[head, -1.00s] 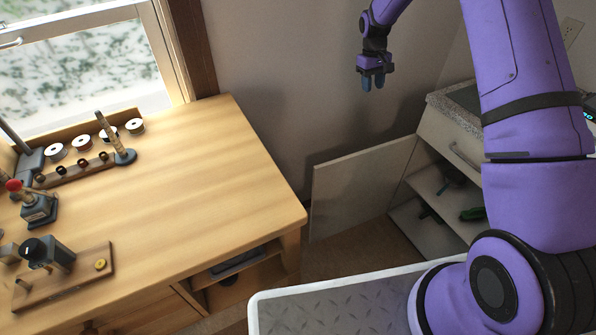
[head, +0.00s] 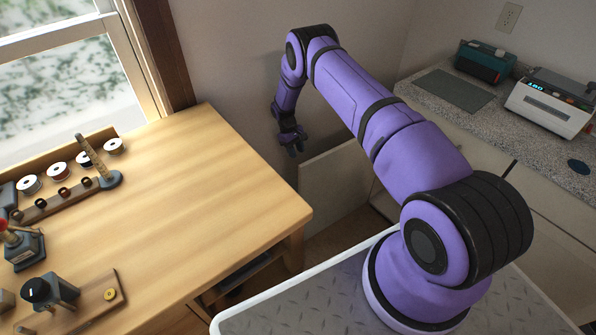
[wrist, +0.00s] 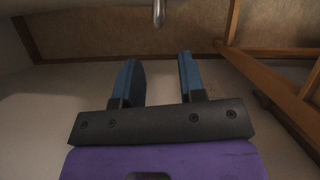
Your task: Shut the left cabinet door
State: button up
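The left cabinet door (head: 335,182) is a pale flat panel. It stands open, swung out from the cabinet under the speckled counter, and my arm hides part of it and of the cabinet opening. My gripper (head: 292,146) is low by the door's free upper corner, at its left side in the head view. I cannot tell whether it touches the door. In the wrist view my gripper (wrist: 159,62) has its two blue fingers apart with nothing between them.
A wooden workbench (head: 210,195) with spools and small tools stands close on the left, its corner near the door's free edge. The counter (head: 440,118) holds a teal device (head: 485,62) and a white device (head: 550,105). In the wrist view, wooden bars (wrist: 275,85) cross the right side.

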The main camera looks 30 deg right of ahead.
jog(key=x, duration=0.9)
jog(key=shift+s+f, duration=0.2)
jog(key=shift+f, duration=0.15)
grip_shut()
